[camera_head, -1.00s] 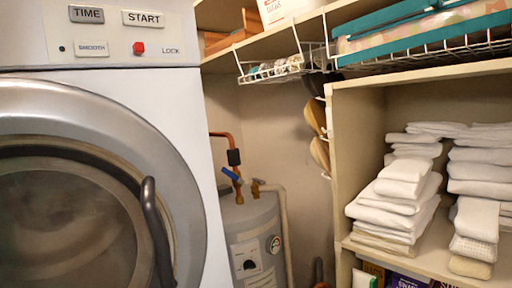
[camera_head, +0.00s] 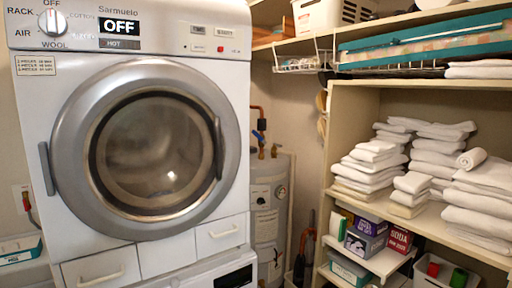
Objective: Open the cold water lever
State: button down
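A small blue lever (camera_head: 258,136) shows on the piping above the grey water heater (camera_head: 267,195). The heater stands in the gap between the dryer and the shelves. A copper pipe with a black fitting (camera_head: 263,124) rises by the lever, and a brass fitting (camera_head: 275,150) sits to its right. The lever is too small here to tell its setting. The dryer hides the left part of the heater. My gripper is not in view.
A large white dryer (camera_head: 235,70) with a round door fills the left. Wooden shelves (camera_head: 345,125) with folded white towels (camera_head: 370,165) stand at right. A wire basket (camera_head: 300,62) hangs above. The gap to the heater is narrow. Boxes fill the lower shelves.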

aim_at(254, 132)
jog(key=u, duration=0.25)
jog(key=i, duration=1.75)
jog(key=z, duration=0.5)
jog(key=i, duration=1.1)
jog(key=z, duration=0.45)
